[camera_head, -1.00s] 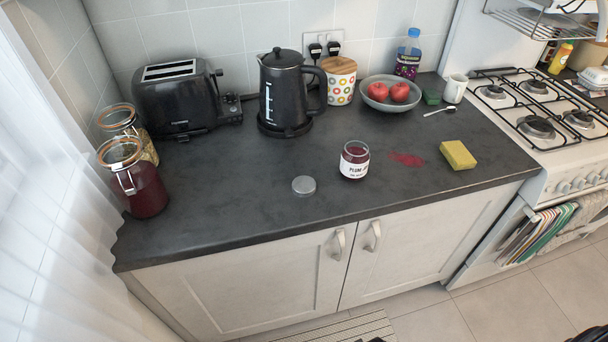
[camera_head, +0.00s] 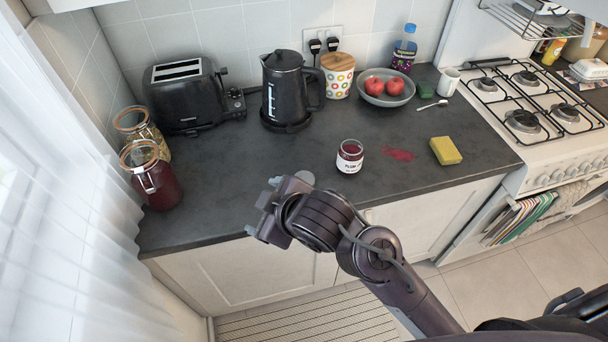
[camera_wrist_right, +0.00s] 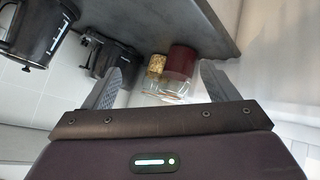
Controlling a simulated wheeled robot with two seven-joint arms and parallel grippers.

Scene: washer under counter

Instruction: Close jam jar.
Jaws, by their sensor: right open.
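The open jam jar (camera_head: 350,157), a small glass jar with a white plum label and dark red jam, stands upright without a lid on the dark counter. A grey metal lid (camera_head: 306,177) lies flat on the counter left of the jar, partly hidden behind my right gripper. My right gripper (camera_head: 274,182) is over the counter's front edge, just left of the lid and apart from the jar. In the right wrist view its two fingers (camera_wrist_right: 160,84) are spread with nothing between them. My left gripper is in neither view.
A red jam smear (camera_head: 398,154) and a yellow sponge (camera_head: 446,151) are right of the jar. The kettle (camera_head: 284,95), toaster (camera_head: 190,98) and fruit bowl (camera_head: 386,91) stand at the back. Clip jars (camera_head: 155,180) stand at the left end.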

